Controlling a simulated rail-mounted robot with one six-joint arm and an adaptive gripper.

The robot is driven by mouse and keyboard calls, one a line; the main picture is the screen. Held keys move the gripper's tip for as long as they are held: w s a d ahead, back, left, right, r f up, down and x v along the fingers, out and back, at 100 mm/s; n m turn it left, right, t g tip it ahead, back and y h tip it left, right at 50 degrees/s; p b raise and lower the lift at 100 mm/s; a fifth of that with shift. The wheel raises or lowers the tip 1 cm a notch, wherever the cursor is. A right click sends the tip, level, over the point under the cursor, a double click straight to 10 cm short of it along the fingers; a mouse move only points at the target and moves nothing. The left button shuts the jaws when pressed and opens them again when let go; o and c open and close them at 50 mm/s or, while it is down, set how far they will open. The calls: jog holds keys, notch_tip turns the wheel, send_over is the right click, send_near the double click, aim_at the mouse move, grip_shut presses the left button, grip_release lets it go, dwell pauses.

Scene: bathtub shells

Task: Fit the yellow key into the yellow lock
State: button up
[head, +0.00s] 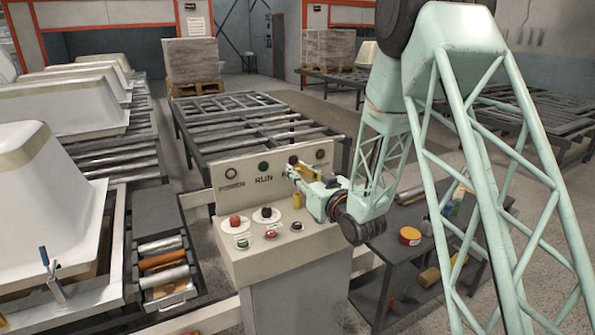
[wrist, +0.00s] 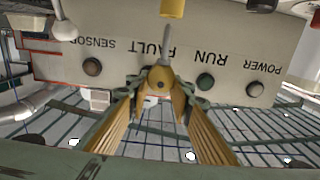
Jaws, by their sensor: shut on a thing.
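My gripper (wrist: 160,82) is shut on the yellow key, with a ribbed finger on each side of it. The key (wrist: 160,78) has a rounded yellow head, and its thin grey shaft points up the wrist view. The yellow lock (wrist: 172,8) shows at the top edge of the wrist view, partly cut off. The shaft points towards it; I cannot tell whether they touch. In the head view my gripper (head: 293,173) is in front of the panel's lettering, and the yellow lock (head: 298,200) is just below it. The key is too small there to tell apart.
The pale control panel (head: 250,255) carries red and black knobs (head: 267,212) left of the lock, and round lamps along its top. A dark shelf cart (head: 420,240) with a yellow-and-red roll stands right. White tub shells (head: 50,190) fill the left. Roller tables stand behind the panel.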

jog(key=shift+f+b, duration=0.9)
jog(key=shift+f, duration=0.4)
dwell(0.4)
jog(key=shift+f, duration=1.3)
dwell(0.5)
jog(key=o, duration=0.9)
jog(key=shift+s+d, duration=0.1)
jog(key=v, duration=1.1)
jog(key=shift+s+d+f, duration=0.1)
jog(key=shift+s+d, duration=0.1)
jog(key=shift+s, duration=0.1)
jog(key=shift+d, duration=0.1)
